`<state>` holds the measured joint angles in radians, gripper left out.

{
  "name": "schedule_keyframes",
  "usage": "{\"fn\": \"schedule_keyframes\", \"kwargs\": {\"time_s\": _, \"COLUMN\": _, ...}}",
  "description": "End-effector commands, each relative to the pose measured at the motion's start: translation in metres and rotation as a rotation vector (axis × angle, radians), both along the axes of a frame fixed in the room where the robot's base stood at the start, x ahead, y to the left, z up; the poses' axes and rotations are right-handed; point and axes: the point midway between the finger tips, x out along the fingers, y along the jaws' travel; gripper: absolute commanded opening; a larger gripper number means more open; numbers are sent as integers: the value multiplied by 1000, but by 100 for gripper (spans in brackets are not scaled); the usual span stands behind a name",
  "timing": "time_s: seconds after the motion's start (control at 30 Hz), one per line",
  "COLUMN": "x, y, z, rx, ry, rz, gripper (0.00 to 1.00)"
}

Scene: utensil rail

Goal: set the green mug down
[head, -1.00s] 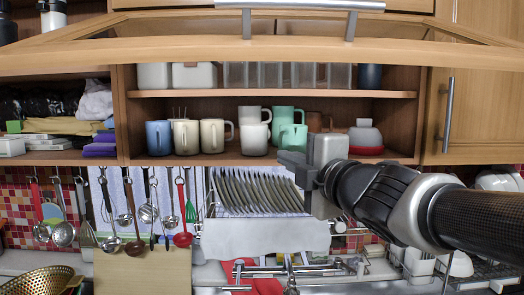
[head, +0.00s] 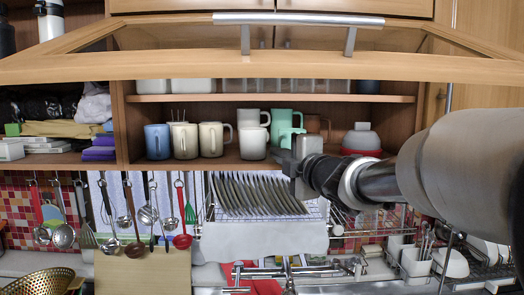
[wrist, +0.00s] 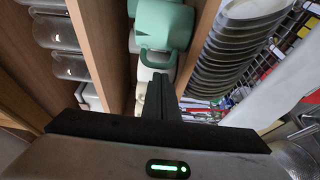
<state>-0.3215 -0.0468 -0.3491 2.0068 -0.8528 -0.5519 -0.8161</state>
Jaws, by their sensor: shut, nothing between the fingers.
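Two green mugs stand close together on the lower shelf of the open cupboard: one at the back (head: 281,116) and one in front (head: 290,135). A green mug (wrist: 160,24) also shows close up at the top of the wrist view, its handle toward my fingers. My gripper (head: 285,163) is at the shelf's front edge, just below and in front of the front green mug. In the wrist view my gripper (wrist: 158,88) has its fingers together and nothing between them. It looks close to the mug's handle; I cannot tell whether it touches. The front mug's lower part is partly hidden by my gripper.
On the shelf (head: 220,163), a blue mug (head: 158,141) and several cream and white mugs stand left of the green ones. A brown mug (head: 318,126) and stacked bowls (head: 361,138) are on the right. A plate rack (head: 255,192) is below; the raised door (head: 300,67) hangs above.

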Motion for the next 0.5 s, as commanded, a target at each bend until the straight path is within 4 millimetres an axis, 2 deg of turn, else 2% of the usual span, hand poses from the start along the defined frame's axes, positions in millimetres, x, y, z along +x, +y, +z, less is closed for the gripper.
{"fn": "schedule_keyframes", "kwargs": {"time_s": 0.3, "x": 1, "y": -2, "z": 0, "rx": 0, "ry": 0, "rz": -1, "gripper": 0}}
{"fn": "schedule_keyframes", "kwargs": {"time_s": 0.5, "x": 19, "y": -28, "z": 0, "rx": -2, "ry": 0, "rz": -6, "gripper": 0}}
